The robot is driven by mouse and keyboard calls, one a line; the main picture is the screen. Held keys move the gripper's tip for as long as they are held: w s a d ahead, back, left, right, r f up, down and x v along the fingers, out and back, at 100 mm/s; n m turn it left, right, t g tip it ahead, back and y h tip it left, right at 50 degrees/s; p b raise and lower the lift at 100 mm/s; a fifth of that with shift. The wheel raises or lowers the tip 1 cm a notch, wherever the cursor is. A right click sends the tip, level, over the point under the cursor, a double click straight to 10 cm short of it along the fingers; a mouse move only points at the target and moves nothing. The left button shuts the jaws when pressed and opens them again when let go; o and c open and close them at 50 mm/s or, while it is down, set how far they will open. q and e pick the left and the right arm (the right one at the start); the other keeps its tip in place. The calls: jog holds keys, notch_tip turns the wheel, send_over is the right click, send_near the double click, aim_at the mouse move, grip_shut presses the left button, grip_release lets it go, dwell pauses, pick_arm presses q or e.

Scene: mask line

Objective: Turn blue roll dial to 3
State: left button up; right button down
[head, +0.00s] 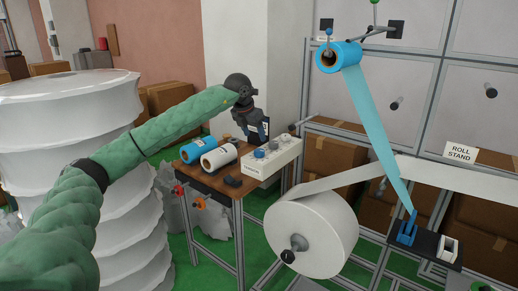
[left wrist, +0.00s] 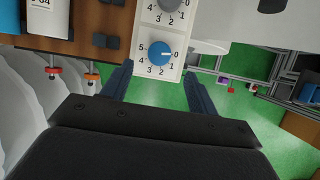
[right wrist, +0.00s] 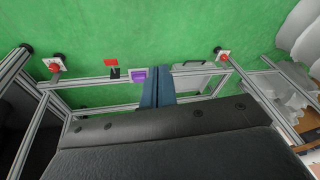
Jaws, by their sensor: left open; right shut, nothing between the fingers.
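The blue dial (left wrist: 159,53) is on the white dial box (head: 266,167), with digits 0 to 5 around it. Its white pointer mark points right, toward 0, in the left wrist view. The blue dial also shows in the head view (head: 259,154). A grey dial (left wrist: 170,4) sits beside it on the same box. My left gripper (left wrist: 159,68) is open above the box, its fingers apart on either side of the blue dial and not seen touching it. My right gripper (right wrist: 157,69) is shut and empty over the green floor; it is outside the head view.
The wooden table (head: 207,177) also holds a blue roll (head: 192,151), a white roll (head: 220,157) and a dark block (head: 233,181). A large white roll (head: 325,240) on the machine stands right of the table. A metal frame (right wrist: 100,81) surrounds my right gripper.

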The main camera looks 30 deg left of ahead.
aim_at(259, 150)
pick_arm(q)
jog(key=shift+p+x, duration=0.95)
jog(key=shift+x, duration=3)
pick_arm(e)
jog(key=shift+g+h, duration=0.4)
jog(key=shift+s+d+r, duration=0.3)
jog(key=shift+d+r, duration=0.35)
jog(key=shift+r, duration=0.1)
jog(key=shift+s+d+r, duration=0.3)
jog(key=shift+d+r, duration=0.3)
jog(key=shift+r, duration=0.15)
pick_arm(q)
jog(key=shift+s, duration=0.1)
jog(key=shift+c, duration=0.2)
jog(key=c, duration=0.9)
pick_arm(e)
jog(key=shift+f, duration=0.1)
